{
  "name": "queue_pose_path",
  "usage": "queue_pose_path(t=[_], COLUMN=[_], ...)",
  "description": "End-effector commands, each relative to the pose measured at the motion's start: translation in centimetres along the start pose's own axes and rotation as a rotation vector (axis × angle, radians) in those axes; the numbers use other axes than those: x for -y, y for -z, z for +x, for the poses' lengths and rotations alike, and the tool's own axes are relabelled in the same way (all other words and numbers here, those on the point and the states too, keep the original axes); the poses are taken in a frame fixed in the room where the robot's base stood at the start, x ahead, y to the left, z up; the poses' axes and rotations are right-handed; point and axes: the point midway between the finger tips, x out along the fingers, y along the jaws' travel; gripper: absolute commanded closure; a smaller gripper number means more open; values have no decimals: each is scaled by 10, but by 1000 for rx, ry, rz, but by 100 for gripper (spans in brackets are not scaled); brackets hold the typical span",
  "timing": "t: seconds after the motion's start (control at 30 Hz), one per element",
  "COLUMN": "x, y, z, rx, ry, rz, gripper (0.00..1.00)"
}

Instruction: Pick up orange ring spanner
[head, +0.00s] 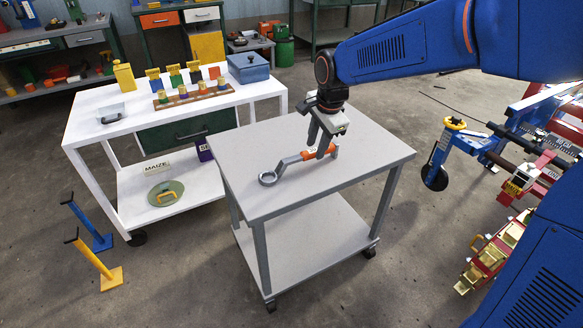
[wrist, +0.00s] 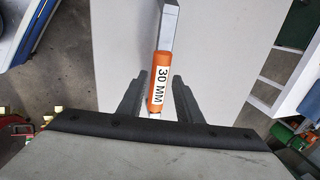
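The orange ring spanner (head: 292,163) lies on top of the grey trolley (head: 241,153). It has a grey ring at its left end, a grey shank and an orange handle section. In the wrist view the orange handle (wrist: 160,82) shows a white "30 MM" label. My gripper (head: 321,150) is down over the handle end, pointing at the trolley top. In the wrist view the two dark fingers of my gripper (wrist: 156,86) stand on either side of the handle, with narrow gaps showing. The ring is outside the wrist view.
A white bench (head: 92,107) at the left carries a yellow canister (head: 124,77), a blue box (head: 248,68) and a wooden rack (head: 190,97) of coloured pieces. Blue and red machinery (head: 520,180) stands right of the trolley. The rest of the trolley top is clear.

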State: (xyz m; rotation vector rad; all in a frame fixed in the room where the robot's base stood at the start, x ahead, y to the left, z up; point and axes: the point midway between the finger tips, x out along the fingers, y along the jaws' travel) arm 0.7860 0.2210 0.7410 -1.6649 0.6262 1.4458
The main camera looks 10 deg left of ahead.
Motion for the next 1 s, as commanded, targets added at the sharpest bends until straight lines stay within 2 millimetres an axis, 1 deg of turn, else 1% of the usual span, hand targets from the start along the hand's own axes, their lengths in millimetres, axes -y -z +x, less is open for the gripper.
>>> queue_pose_path(t=[0.03,0.1,0.2,0.3,0.57,0.6,0.67,0.7,0.73,1.0], x=[-1,-1,-1,-1,-1,-1,-1,-1,-1,0], y=[-2,-3,-3,-3,-3,-3,-3,-3,-3,-3], z=[9,18,30,38,40,40,40,40,40,39], rx=[0,0,0,0,0,0,0,0,0,0], ry=[-4,-3,-2,-2,0,0,0,0,0,1], rz=[-1,-1,0,0,0,0,0,0,0,0], gripper=[68,68,68,68,68,73,87,97,100,100])
